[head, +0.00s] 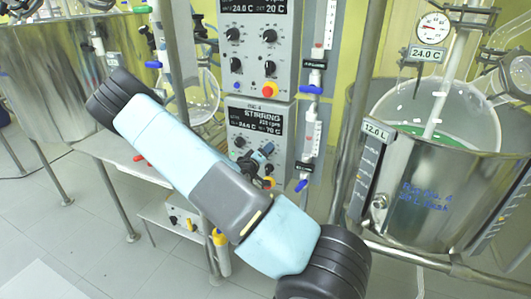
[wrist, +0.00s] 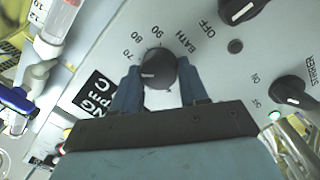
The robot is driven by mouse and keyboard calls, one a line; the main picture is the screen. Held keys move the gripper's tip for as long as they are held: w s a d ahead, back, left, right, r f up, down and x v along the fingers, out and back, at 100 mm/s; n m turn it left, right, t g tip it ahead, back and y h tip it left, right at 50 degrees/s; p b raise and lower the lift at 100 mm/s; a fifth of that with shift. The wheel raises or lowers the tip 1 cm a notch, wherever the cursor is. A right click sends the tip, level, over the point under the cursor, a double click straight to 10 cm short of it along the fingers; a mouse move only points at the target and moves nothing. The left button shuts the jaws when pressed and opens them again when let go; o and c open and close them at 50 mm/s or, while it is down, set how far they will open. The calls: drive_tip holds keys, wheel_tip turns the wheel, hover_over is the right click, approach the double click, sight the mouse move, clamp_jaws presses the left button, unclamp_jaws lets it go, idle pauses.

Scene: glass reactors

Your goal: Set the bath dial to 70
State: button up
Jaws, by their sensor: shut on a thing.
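The bath dial (wrist: 158,68) is a black round knob on the grey control panel, with BATH and the numbers 70, 80 and 90 printed around it in the wrist view. Its white pointer mark faces left in that picture, close to the 70 side. My gripper (wrist: 160,88) is shut on the dial, with one blue finger on each side. In the head view my gripper (head: 263,157) is at the lower control box (head: 238,113) and mostly hides the dial. The lower display (head: 255,121) says STIRRING and appears to show a set value of 70 C.
A similar control box (head: 258,45) sits above, with its own knobs. In the wrist view an OFF knob (wrist: 240,10) and a stirrer knob (wrist: 290,90) are near my gripper. A glass reactor in a steel bath (head: 420,195) stands at right, behind a metal post (head: 358,100).

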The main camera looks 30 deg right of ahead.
drive_tip(key=shift+f+m, duration=0.1)
drive_tip(key=shift+m, duration=1.1)
drive_tip(key=shift+c, duration=0.3)
drive_tip(key=shift+a, duration=0.1)
drive_tip(key=o, duration=1.1)
drive_tip(key=shift+c, duration=0.2)
drive_tip(key=v, duration=1.3)
drive_tip(key=shift+s+a, duration=0.2)
drive_tip(key=shift+a, duration=0.05)
